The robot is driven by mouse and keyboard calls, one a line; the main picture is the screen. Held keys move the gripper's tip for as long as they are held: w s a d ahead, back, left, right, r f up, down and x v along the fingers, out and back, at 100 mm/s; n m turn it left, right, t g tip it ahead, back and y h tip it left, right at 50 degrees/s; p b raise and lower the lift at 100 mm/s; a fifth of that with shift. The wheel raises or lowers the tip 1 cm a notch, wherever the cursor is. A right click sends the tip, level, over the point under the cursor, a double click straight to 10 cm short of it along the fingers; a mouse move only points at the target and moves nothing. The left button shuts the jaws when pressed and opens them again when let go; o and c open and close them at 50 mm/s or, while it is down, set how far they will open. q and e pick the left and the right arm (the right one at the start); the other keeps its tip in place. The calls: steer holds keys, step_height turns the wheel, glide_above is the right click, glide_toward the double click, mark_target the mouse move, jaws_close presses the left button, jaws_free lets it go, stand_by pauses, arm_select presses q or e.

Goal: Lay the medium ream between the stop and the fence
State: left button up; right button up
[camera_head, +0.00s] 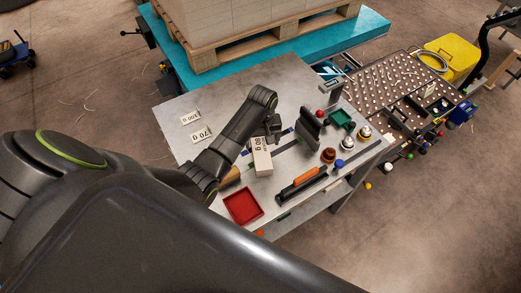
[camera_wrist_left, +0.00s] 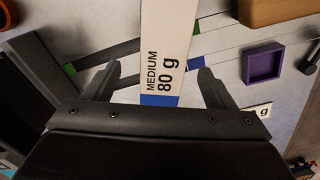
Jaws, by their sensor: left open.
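The medium ream (camera_head: 262,157) is a white block marked "80 g" with a blue band, lying on the grey table. In the left wrist view the ream (camera_wrist_left: 166,50) shows "MEDIUM 80 g". My left gripper (camera_head: 272,132) is at the ream's far end. In the left wrist view its open fingers (camera_wrist_left: 157,85) stand apart on either side of the ream, with a gap each side. A dark upright plate (camera_head: 309,128), which looks like the stop or the fence, stands right of the ream; I cannot tell which. My right gripper is not in view.
A red tray (camera_head: 243,206), an orange-and-black tool (camera_head: 303,183), a green tray (camera_head: 341,118) and several small knobs occupy the table. Labels "100 g" and "70 g" (camera_head: 201,135) lie at left. A purple tray (camera_wrist_left: 264,65) and wooden block (camera_wrist_left: 275,10) show in the wrist view.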

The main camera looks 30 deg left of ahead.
mark_target(260, 147)
arm_select(q)
steer(key=shift+w+a+f+p, duration=0.1)
steer(key=shift+a+f+p, duration=0.1)
steer(key=shift+f, duration=1.15)
steer(key=shift+a+f+p, duration=0.1)
steer(key=shift+f+p, duration=0.05)
steer(key=shift+f, duration=1.15)
steer(key=shift+r, duration=0.1)
steer(key=c, duration=1.4)
